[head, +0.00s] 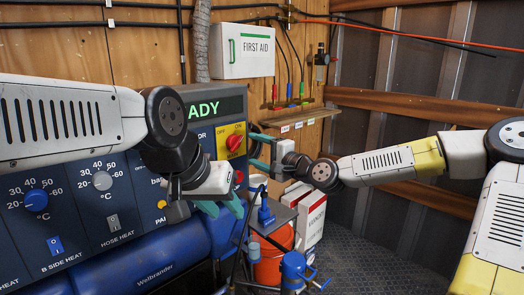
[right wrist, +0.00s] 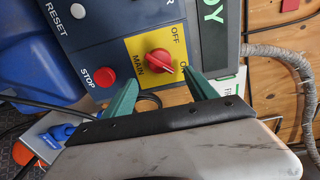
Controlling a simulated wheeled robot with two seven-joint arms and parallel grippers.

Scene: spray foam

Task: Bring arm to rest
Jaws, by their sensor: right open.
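My right gripper (head: 257,151) reaches in from the right in the head view, in front of the panel's right edge. Its teal fingers are apart and empty. In the right wrist view its fingers (right wrist: 162,79) point towards the red main knob (right wrist: 158,61) on a yellow plate; I cannot tell the gap to it. The knob's white mark points towards the partly hidden ON label. The knob also shows in the head view (head: 234,142). My left gripper (head: 221,208) is lower, in front of the blue machine, with its teal fingers apart and nothing visible between them.
The control panel (head: 75,185) fills the left, with its display reading "ADY". A red stop button (right wrist: 105,77) is beside the knob. An orange bucket (head: 270,262), blue pumps (head: 294,268) and white boxes (head: 311,215) stand below. A first aid box (head: 242,50) hangs behind. Floor is free at right.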

